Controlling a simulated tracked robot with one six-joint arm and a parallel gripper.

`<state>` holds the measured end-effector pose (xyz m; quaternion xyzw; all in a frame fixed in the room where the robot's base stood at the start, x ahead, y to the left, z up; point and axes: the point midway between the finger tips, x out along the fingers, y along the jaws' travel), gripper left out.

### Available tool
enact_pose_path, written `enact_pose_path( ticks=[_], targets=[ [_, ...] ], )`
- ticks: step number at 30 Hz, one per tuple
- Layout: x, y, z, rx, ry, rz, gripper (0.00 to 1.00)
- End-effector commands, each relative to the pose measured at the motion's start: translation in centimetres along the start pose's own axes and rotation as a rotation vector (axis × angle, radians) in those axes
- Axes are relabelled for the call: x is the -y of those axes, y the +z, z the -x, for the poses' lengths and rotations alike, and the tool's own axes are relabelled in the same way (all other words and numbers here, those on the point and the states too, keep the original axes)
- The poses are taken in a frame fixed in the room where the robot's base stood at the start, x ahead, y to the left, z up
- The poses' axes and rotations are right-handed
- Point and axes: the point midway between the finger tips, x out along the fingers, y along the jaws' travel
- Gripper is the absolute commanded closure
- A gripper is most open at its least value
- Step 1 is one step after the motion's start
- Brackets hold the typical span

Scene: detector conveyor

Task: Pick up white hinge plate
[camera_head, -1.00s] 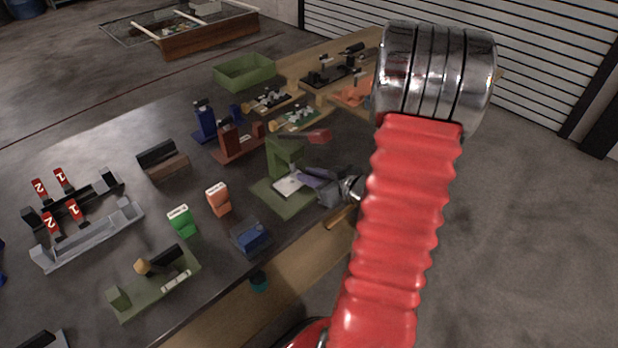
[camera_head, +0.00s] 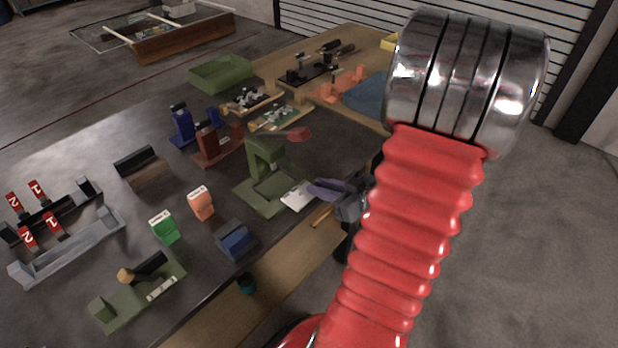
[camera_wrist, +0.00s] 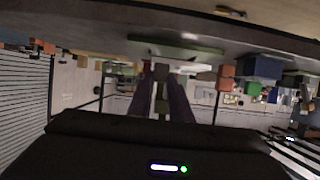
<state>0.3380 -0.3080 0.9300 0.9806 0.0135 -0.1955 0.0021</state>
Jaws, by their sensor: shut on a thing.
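The white hinge plate (camera_head: 297,196) is a small flat white piece at the right edge of the green fixture (camera_head: 262,192), which has an upright post and a red-ended lever. My gripper (camera_head: 323,190) has purple fingers and is shut on the plate's right side, reaching from the right. Whether the plate still touches the fixture's base is hard to tell. In the wrist view the two fingers (camera_wrist: 162,95) point up the picture toward the green base (camera_wrist: 175,46); the plate between them is not clear there.
A blue block (camera_head: 236,240), an orange box (camera_head: 201,203) and a green box (camera_head: 164,228) stand left of the fixture. A red fixture (camera_head: 215,145) and a green bin (camera_head: 221,72) are behind. The table's wooden front edge (camera_head: 265,275) runs below my gripper.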

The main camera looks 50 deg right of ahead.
Motion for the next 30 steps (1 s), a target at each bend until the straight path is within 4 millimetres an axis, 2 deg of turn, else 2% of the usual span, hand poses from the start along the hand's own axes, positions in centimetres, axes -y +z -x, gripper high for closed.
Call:
enact_pose_path(
  ticks=[6, 13, 19, 30],
  targets=[
    [-0.2, 1.3, 3.2, -0.001, 0.005, 0.0, 1.0],
    [-0.1, 2.3, 5.7, -0.001, 0.004, 0.0, 1.0],
    [-0.1, 2.6, 6.5, -0.002, 0.002, 0.001, 1.0],
    [0.0, 2.7, 6.6, -0.001, 0.001, 0.001, 1.0]
  ],
)
